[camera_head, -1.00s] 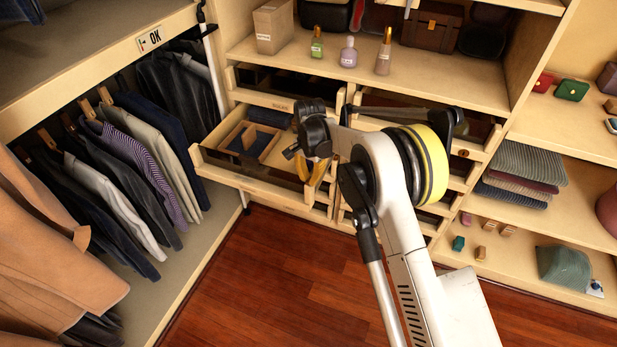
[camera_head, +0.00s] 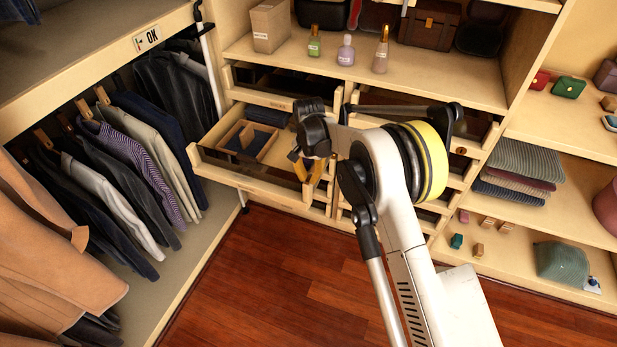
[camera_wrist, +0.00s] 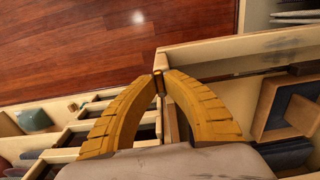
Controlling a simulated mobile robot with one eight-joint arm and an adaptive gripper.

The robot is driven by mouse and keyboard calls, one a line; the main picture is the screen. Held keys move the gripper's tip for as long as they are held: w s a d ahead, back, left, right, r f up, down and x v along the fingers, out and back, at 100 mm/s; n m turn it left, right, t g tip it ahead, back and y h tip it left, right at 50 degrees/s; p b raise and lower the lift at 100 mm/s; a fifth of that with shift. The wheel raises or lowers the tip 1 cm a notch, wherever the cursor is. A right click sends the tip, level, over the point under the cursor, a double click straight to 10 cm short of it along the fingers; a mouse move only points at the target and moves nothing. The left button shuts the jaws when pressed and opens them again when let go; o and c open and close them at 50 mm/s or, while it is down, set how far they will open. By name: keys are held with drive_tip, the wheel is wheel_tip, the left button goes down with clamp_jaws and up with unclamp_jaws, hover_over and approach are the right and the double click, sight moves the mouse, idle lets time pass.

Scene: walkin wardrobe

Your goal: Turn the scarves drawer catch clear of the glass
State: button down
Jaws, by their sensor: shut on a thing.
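An open drawer (camera_head: 235,178) with a pale wooden frame stands pulled out of the cabinet. It holds a divided wooden insert (camera_head: 246,142) and dark folded cloth; its label is too small to read. My gripper (camera_head: 306,182) is at the drawer's right front corner, its yellow fingers pointing down. In the wrist view my gripper (camera_wrist: 159,82) has its curved fingers closed together at the tips, at the end of the drawer's front panel (camera_wrist: 215,52). A small brown piece (camera_wrist: 158,84), apparently the catch, shows between the tips. The fingers mostly hide it, and I cannot make out the glass or the catch's angle.
Other drawers (camera_wrist: 85,138) lie beside the open one. Perfume bottles (camera_head: 346,52) stand on the shelf above. Hanging clothes (camera_head: 130,165) fill the left side, and folded knitwear (camera_head: 525,165) lies on the right shelves. The wooden floor (camera_head: 270,275) in front is clear.

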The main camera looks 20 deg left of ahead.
sight(309, 179)
drive_tip(key=c, duration=1.5)
unclamp_jaws()
drive_tip(key=shift+o, duration=0.2)
wheel_tip(309, 179, up, 12)
